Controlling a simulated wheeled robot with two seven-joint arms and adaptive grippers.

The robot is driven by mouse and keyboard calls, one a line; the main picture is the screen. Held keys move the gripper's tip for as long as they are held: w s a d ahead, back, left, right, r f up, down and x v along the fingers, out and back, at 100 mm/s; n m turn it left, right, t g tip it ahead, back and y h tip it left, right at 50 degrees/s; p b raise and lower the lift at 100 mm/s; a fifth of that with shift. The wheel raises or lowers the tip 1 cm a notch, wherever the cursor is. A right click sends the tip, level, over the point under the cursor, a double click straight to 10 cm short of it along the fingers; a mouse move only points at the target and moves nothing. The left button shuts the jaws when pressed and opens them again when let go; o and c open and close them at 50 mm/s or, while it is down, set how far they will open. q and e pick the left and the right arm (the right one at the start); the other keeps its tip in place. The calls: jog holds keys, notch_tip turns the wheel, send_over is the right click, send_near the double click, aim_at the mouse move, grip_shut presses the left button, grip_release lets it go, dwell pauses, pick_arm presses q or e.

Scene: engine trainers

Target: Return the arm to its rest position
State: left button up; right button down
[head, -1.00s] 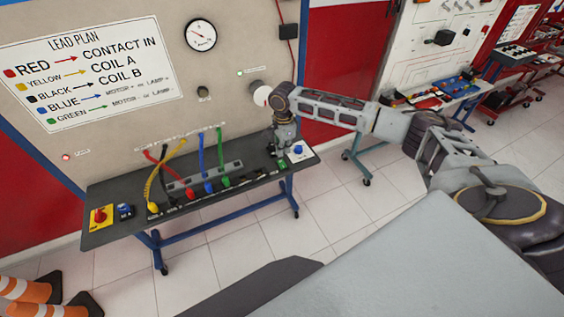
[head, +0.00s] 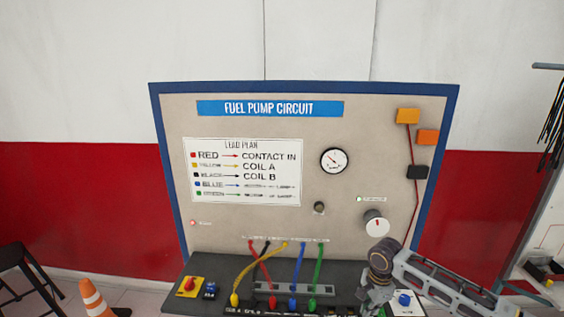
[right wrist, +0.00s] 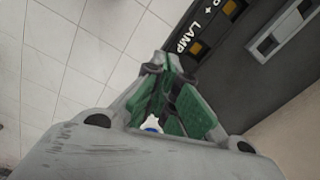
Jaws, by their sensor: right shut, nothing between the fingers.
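My right arm (head: 445,285) comes in from the right in the head view. Its gripper (head: 373,300) is over the right part of the bench shelf (head: 215,268), left of a blue knob on a white plate (head: 404,300). In the right wrist view the green-padded fingers (right wrist: 166,62) meet at their tips, shut and empty. A bit of blue shows between the finger links there. Whether the gripper touches the shelf cannot be told. My left gripper is not in view.
The fuel pump panel (head: 250,225) stands behind the shelf, with a dial knob (head: 376,224) close above my gripper. Red, black, yellow, blue (head: 298,270) and green (head: 318,270) leads rise left of it. An orange cone (head: 93,298) and black stool (head: 25,270) stand left.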

jog(key=s+a+f+n+t+y, duration=0.2)
jog(key=s+a+f+n+y, duration=0.1)
jog(key=s+a+n, duration=1.25)
jog(key=s+d+r+n+t+h, duration=0.1)
jog(key=s+d+n+h, duration=0.15)
jog(key=s+d, duration=0.65)
notch_tip(320, 180, down, 35)
jog(key=s+d+g+b, duration=0.1)
jog(key=s+b, duration=0.1)
jog(key=s+d+f+b, duration=0.1)
jog(key=s+d+f, duration=0.1)
jog(key=s+f, duration=0.8)
jog(key=s+d+f+g+b, duration=0.1)
jog(key=s+d+f, duration=0.1)
jog(key=s+f, duration=0.9)
jog(key=shift+s+f+h, duration=0.15)
jog(key=shift+s+h, duration=0.2)
jog(key=shift+s, duration=0.3)
